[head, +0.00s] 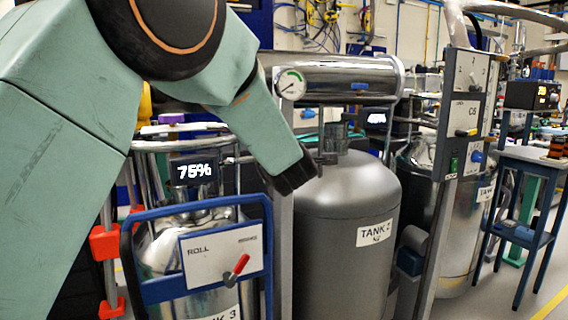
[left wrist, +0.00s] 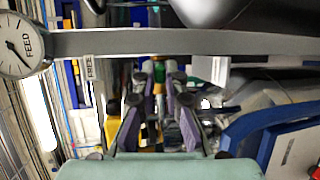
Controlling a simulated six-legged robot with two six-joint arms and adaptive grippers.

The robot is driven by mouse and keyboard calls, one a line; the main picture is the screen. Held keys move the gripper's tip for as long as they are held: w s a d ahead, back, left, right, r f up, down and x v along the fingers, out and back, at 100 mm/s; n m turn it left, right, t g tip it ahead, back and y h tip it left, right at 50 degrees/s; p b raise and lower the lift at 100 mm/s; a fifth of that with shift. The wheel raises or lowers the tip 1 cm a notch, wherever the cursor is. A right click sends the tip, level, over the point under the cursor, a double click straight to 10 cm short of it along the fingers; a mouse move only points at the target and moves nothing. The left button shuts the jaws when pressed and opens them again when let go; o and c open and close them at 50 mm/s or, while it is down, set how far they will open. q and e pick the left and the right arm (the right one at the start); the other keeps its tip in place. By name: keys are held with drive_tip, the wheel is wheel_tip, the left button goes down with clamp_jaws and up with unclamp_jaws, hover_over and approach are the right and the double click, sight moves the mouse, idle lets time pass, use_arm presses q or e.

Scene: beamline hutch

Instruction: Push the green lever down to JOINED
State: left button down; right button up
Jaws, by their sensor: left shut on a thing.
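My left arm comes in from the left in the head view and ends in a dark wrist (head: 295,175) in front of the grey tank labelled TANK 2 (head: 350,215). The word JOINED cannot be read in either view. My right gripper is not in view.
A ROLL panel (head: 222,255) with a red lever (head: 237,270) stands at front left, below a 75% display (head: 194,171). A tall control post (head: 462,120) is right of the tank. A blue stand (head: 520,210) is at far right. A grey bar (left wrist: 200,41) crosses the wrist view.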

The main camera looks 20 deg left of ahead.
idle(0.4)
use_arm(q)
drive_tip(key=c, duration=1.4)
unclamp_jaws()
drive_tip(key=v, duration=0.7)
drive_tip(key=shift+s, duration=0.25)
drive_tip(key=shift+d, duration=0.1)
